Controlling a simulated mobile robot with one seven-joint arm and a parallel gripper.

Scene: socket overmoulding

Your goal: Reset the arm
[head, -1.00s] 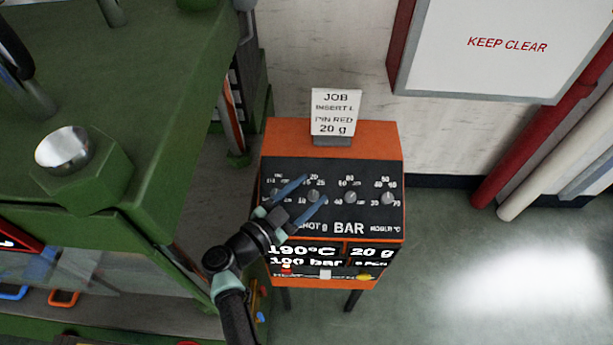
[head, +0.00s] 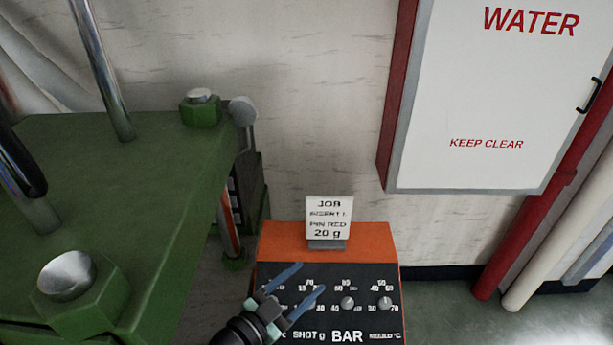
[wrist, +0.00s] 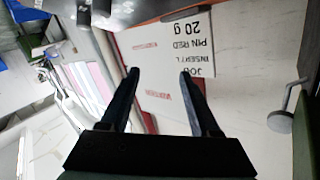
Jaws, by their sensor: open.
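My gripper (head: 304,284) is open and empty, its two blue fingers apart in front of the dial panel of the orange control box (head: 275,240). The panel has a row of knobs; the knob (head: 347,302) above BAR and one knob (head: 385,303) farther right show clearly, while the left ones are partly behind the fingers. In the wrist view the two dark fingers of my gripper (wrist: 158,75) are spread. A job card (head: 329,214) stands on top of the box and appears upside down in the wrist view (wrist: 190,45).
A green machine with a large bolt (head: 67,275) and steel columns (head: 102,70) fills the left. A white WATER cabinet (head: 480,100) hangs on the wall at upper right, beside red (head: 520,235) and white pipes. Bare floor (head: 450,320) shows at lower right.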

